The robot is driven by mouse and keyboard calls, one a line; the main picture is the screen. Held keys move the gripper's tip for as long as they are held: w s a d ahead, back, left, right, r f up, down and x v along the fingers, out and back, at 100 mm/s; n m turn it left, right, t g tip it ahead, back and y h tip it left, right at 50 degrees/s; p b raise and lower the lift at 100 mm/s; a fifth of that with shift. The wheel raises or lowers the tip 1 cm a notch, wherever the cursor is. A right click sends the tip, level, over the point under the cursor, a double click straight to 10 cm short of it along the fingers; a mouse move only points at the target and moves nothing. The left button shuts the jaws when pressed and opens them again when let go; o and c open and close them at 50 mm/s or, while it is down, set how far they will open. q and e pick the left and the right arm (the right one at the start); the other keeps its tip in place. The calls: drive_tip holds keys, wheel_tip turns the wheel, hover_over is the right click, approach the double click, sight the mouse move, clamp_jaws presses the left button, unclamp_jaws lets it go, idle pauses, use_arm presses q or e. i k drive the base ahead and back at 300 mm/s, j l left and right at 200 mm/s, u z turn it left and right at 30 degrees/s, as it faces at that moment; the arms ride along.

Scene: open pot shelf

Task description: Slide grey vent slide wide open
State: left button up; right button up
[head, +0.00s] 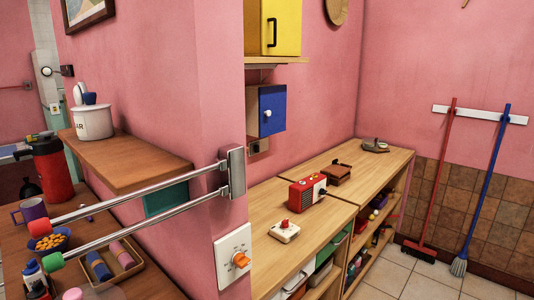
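I cannot make out a grey vent slide for certain in the head view. A grey wall bracket (236,172) on the pink pillar carries two chrome rails with red and green ends. Below it is a white wall plate (234,262) with an orange knob (241,260). A small dark wall fitting (258,146) sits under the blue cabinet, too small to tell what it is. Neither of my grippers is in view.
A wooden shelf (135,160) with a white pot (93,122) juts out at left, above a cluttered counter. A low wooden unit (335,205) bears a red radio (307,191). A red broom (440,180) and a blue one hang at right. Tiled floor (400,270) is clear.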

sight(255, 148)
drive_tip(key=i+l+u, duration=0.1)
drive_tip(key=u, duration=0.35)
drive_tip(key=l+u, duration=0.15)
drive_tip(key=u, duration=0.25)
drive_tip(key=i+l+u, duration=0.1)
drive_tip(key=u, duration=0.35)
drive_tip(key=l+u, duration=0.35)
drive_tip(key=l, duration=0.2)
drive_tip(key=l+u, duration=0.35)
drive_tip(key=l, duration=0.2)
drive_tip(key=k+j, duration=0.05)
